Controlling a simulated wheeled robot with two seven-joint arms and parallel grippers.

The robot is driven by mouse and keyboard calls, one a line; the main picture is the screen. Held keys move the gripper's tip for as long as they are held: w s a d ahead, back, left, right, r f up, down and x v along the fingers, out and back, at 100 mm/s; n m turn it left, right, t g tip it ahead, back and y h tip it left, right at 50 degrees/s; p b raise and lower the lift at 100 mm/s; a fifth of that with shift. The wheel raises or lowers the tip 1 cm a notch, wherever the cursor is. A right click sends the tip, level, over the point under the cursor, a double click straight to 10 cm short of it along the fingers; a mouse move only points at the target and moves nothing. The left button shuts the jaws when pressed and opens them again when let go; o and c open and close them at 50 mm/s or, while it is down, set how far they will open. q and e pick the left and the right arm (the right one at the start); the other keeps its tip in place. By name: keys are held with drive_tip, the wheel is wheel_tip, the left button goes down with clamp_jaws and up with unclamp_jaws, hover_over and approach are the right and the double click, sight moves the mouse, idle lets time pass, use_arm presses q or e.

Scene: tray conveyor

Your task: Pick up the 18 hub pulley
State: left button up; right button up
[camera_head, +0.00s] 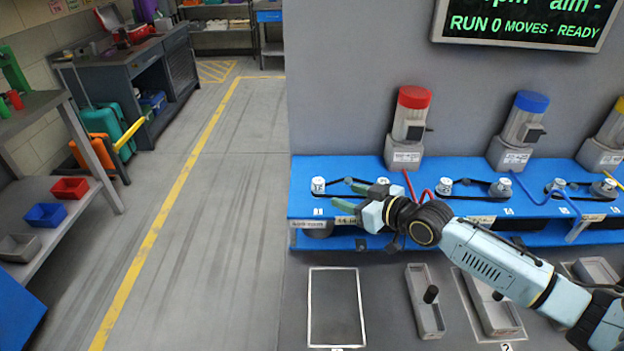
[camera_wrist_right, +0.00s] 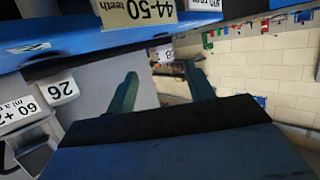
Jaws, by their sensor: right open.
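I cannot tell for certain which part is the 18 hub pulley. A silver hub (camera_head: 318,185) with a black belt stands at the left end of the blue bench (camera_head: 470,170). A dark pulley (camera_head: 318,231) sits below on the lower blue shelf, by a small label. My right gripper (camera_head: 347,196) is over the bench's front left edge, its green fingers apart and pointing left, with nothing between them. In the right wrist view the open fingers (camera_wrist_right: 162,88) show beside a small white tag (camera_wrist_right: 165,56), too small to read surely. My left gripper is not seen.
Below the bench lie an empty dark framed pad (camera_head: 336,308) and a grey tray (camera_head: 426,308) with a black-knobbed part. Red-, blue- and yellow-topped motors stand behind the belts. A 44-50 teeth label (camera_wrist_right: 135,10) hangs near my right gripper.

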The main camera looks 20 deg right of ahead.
sight(322, 188)
drive_tip(key=x, duration=0.4)
drive_tip(key=shift+a+b, duration=0.15)
drive_tip(key=shift+b, duration=0.2)
drive_tip(key=shift+x, duration=1.05)
drive_tip(key=shift+w+a+f, duration=0.15)
drive_tip(key=shift+w, duration=0.25)
drive_tip(key=shift+w+a, duration=0.2)
drive_tip(key=shift+w, duration=0.1)
drive_tip(key=b+x, duration=0.1)
drive_tip(key=x, duration=0.2)
drive_tip(key=shift+w+a, duration=0.2)
drive_tip(key=shift+w, duration=0.1)
drive_tip(key=shift+w+a, duration=0.1)
drive_tip(key=shift+w, duration=0.25)
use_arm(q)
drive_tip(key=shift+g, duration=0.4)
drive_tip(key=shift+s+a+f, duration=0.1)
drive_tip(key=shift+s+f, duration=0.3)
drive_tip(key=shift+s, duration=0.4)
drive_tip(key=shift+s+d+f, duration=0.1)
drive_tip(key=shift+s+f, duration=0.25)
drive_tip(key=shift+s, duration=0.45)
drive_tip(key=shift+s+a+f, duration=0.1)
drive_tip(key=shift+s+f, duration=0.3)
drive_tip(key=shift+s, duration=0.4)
use_arm(e)
drive_tip(key=c, duration=1)
